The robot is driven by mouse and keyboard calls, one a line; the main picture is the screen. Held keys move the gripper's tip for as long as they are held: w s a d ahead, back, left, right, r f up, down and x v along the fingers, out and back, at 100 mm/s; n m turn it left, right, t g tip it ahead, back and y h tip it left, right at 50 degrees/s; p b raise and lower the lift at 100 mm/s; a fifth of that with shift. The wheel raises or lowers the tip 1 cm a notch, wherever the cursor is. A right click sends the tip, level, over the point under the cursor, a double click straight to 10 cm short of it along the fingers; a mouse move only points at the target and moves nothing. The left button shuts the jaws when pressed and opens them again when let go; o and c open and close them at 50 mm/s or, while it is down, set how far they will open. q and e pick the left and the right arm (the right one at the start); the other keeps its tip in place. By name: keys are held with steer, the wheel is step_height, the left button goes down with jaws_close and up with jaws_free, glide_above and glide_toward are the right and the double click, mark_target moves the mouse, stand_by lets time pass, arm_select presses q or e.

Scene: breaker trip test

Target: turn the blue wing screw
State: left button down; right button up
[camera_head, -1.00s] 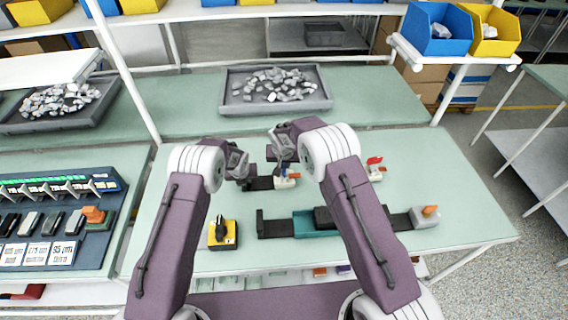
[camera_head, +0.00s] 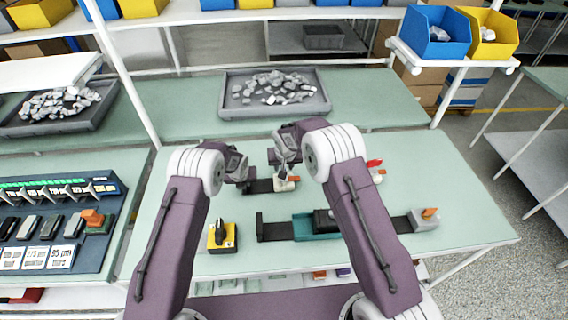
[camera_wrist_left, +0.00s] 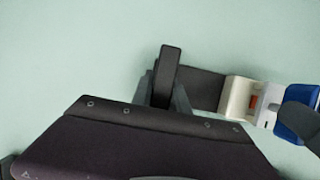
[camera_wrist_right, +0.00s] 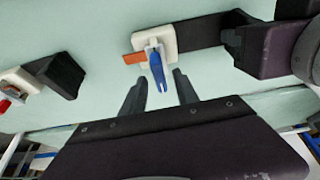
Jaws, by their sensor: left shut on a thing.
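The blue wing screw (camera_wrist_right: 157,70) sticks out of a white block (camera_wrist_right: 152,42) with an orange tab in the right wrist view. It also shows in the left wrist view (camera_wrist_left: 297,114); in the head view it is mostly hidden by my right gripper. My right gripper (camera_wrist_right: 159,87) is open, with its fingertips apart on either side of the blue wing's free end; I see no contact. My left gripper (camera_wrist_left: 163,82) is shut on the black upright end post (camera_wrist_left: 167,68) of the dark bar (camera_wrist_left: 203,88) that carries the white block.
A longer fixture with a teal section (camera_head: 304,226) and a yellow block with a black knob (camera_head: 222,235) stand nearer me. A red-flagged white block (camera_head: 376,172) is to the right. A panel (camera_head: 104,225) lies left; a grey tray (camera_head: 318,109) is behind.

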steer(key=v, duration=1.1)
steer(key=shift+r, duration=0.15)
steer(key=shift+s, duration=0.15)
arm_select(q)
steer(key=c, duration=1.2)
jaws_free()
